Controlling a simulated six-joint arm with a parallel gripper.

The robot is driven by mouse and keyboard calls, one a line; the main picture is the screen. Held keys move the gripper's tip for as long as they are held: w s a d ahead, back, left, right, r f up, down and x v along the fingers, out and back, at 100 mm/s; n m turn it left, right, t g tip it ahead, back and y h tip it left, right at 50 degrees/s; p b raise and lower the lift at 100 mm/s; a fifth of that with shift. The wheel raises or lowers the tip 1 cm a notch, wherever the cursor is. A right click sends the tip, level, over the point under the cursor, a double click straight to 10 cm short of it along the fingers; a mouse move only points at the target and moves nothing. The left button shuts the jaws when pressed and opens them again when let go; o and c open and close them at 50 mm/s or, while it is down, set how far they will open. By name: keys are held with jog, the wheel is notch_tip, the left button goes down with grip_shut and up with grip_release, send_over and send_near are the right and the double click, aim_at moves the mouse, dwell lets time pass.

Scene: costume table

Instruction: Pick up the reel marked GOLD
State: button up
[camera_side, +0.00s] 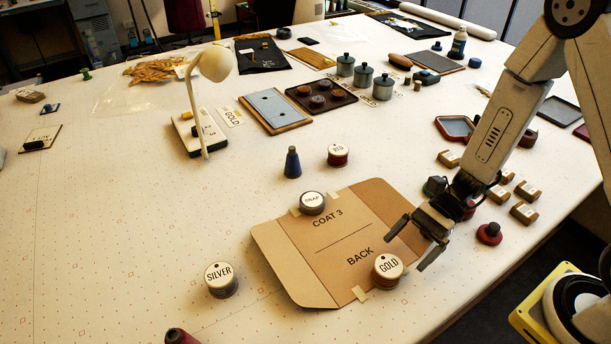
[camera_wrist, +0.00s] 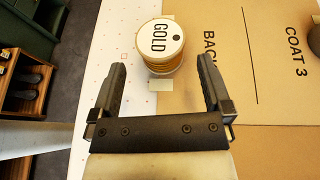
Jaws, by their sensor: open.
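The reel marked GOLD (camera_side: 387,269) has a white top and stands upright on the corner of the brown card marked COAT 3 BACK (camera_side: 325,279). It also shows in the wrist view (camera_wrist: 161,48), just beyond my fingertips and roughly between their lines. My gripper (camera_side: 409,246) is open and empty, above and close beside the GOLD reel in the side view. In the wrist view its two fingers (camera_wrist: 162,75) are spread apart, with the reel not between them.
A SNAP reel (camera_side: 312,203) stands on the card's far edge. A SILVER reel (camera_side: 221,280) stands to the left and a RED reel (camera_side: 338,155) behind.

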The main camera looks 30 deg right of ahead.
aim_at(395, 260)
jog(key=shift+a, duration=0.15)
jog(key=shift+x, duration=2.6)
jog(key=shift+f, duration=0.1)
jog(key=c, duration=1.1)
jog(key=shift+r, duration=5)
